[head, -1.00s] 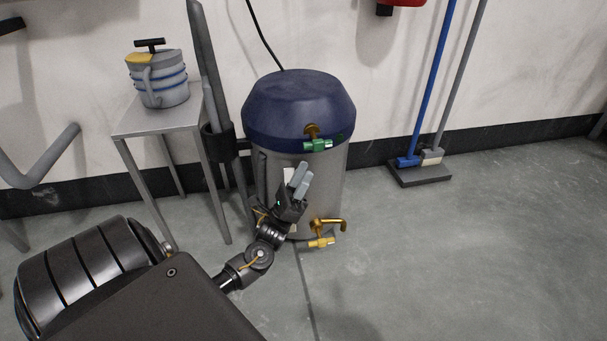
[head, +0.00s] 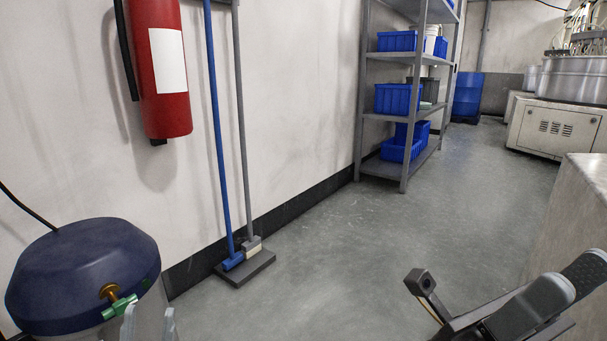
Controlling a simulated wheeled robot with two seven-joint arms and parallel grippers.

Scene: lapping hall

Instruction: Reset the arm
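My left gripper (head: 149,325) shows at the bottom left edge as two upright pale grey fingertips with a gap between them. They stand in front of a blue-domed grey tank (head: 85,270), near its green-handled brass valve (head: 118,303). Nothing shows between the fingertips, and the rest of that gripper is cut off by the frame. My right gripper (head: 568,278) is at the bottom right, close to the camera. Its dark grey fingers stand apart, with nothing seen between them. The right arm behind it is mostly out of frame.
A red fire extinguisher (head: 163,95) hangs on the left wall. A blue-handled broom (head: 218,140) stands on a dark base (head: 245,268). Shelves (head: 385,115) with blue bins stand further back. A pale block (head: 575,215) is at right, near my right gripper. The middle floor is clear.

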